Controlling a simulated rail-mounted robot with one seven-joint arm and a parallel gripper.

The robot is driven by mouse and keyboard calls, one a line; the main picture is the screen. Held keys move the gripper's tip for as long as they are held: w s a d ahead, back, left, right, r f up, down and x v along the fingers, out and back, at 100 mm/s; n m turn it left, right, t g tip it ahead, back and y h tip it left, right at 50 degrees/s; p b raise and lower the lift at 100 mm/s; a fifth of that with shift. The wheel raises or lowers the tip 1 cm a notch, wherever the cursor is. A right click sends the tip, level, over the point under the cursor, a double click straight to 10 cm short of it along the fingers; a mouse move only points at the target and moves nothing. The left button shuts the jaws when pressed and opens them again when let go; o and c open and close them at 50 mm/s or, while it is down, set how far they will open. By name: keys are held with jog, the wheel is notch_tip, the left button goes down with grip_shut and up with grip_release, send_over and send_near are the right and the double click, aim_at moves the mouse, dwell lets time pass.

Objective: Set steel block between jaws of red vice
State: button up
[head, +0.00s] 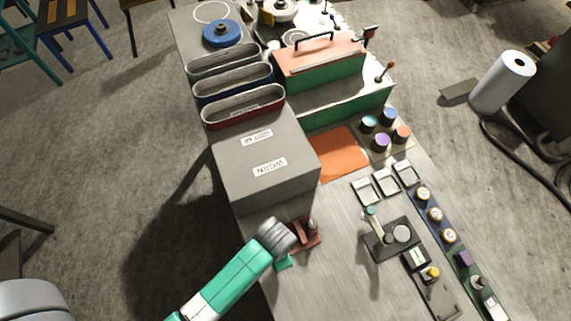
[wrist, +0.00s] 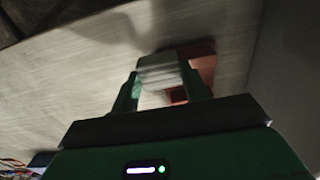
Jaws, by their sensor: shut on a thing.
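The red vice (head: 308,236) stands on the grey bench top, just in front of the grey box and partly hidden by my wrist. It also shows in the wrist view (wrist: 203,68), beyond my right finger. My gripper (head: 285,262) is at the vice's near left side. In the wrist view its two green fingers are shut on the steel block (wrist: 160,72), a pale metal piece held across the fingertips. The block overlaps the vice in that view; I cannot tell whether it touches the vice or sits between the jaws. The block is hidden in the head view.
The grey lidded box (head: 265,190) stands close behind the vice. A dark fixture with a lever (head: 390,240) stands to the right. An orange mat (head: 338,153) and small trays (head: 386,182) lie farther back.

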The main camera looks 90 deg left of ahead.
jog(key=a, duration=0.1)
jog(key=w+a, duration=0.1)
jog(key=a, duration=0.1)
jog(key=w+a, duration=0.1)
jog(key=shift+w+a+f, duration=0.2)
jog(key=shift+a+f, duration=0.05)
jog(key=shift+a, duration=0.15)
jog(key=shift+w+a+f, duration=0.1)
jog(key=shift+a+f, duration=0.05)
jog(key=shift+f, duration=0.75)
jog(key=shift+w+a+f, duration=0.1)
jog(key=shift+a+f, duration=0.05)
jog(key=shift+f, duration=0.75)
jog(key=shift+f, duration=0.15)
jog(key=o, duration=1.3)
jog(key=shift+s, duration=0.1)
notch_tip(320, 180, up, 12)
jog(key=p, duration=0.1)
